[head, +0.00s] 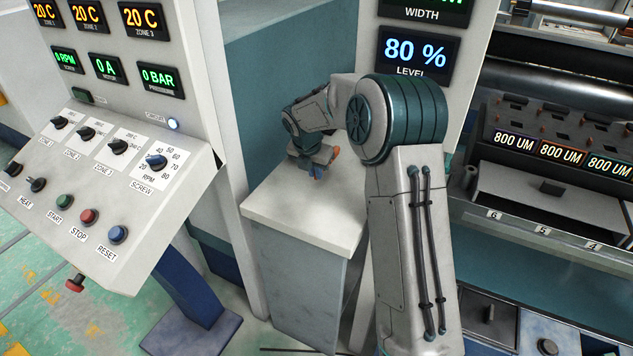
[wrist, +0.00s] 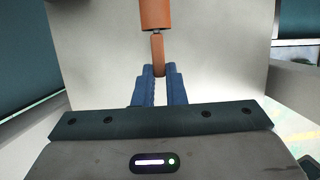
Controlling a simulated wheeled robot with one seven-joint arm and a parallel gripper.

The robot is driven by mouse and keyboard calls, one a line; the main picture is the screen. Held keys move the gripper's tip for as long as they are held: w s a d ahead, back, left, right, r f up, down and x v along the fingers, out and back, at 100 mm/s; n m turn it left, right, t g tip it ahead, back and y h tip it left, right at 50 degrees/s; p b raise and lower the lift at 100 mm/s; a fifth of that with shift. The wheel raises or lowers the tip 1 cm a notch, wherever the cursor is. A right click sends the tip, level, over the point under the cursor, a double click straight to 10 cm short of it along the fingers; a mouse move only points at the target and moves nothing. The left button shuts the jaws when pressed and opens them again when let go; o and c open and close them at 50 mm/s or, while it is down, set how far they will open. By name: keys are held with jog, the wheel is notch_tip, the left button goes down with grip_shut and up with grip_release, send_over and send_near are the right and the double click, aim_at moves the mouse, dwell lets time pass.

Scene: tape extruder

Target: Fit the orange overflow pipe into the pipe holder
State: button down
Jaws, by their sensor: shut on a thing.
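The orange overflow pipe (wrist: 157,15) is at the top middle of the wrist view. It shows a wide section, a thin grey neck and a narrower orange end. My gripper (wrist: 159,73) has its blue fingers shut on that narrower end. The far end of the pipe is cut off by the frame. In the head view my gripper (head: 318,172) is small, above the pale-topped cabinet, and a bit of the orange pipe (head: 336,152) shows beside it. I cannot make out the pipe holder in either view; my arm covers part of the area.
The cabinet's pale top (head: 275,205) is bare where visible. A control panel (head: 110,170) with knobs and buttons stands to the left. A column with a level display (head: 415,54) rises behind my arm. A machine with rollers and several gauges (head: 561,152) is at the right.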

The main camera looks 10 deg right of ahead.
jog(key=shift+d+f, duration=0.1)
jog(key=shift+f, duration=2.3)
jog(key=c, duration=1.5)
grip_release()
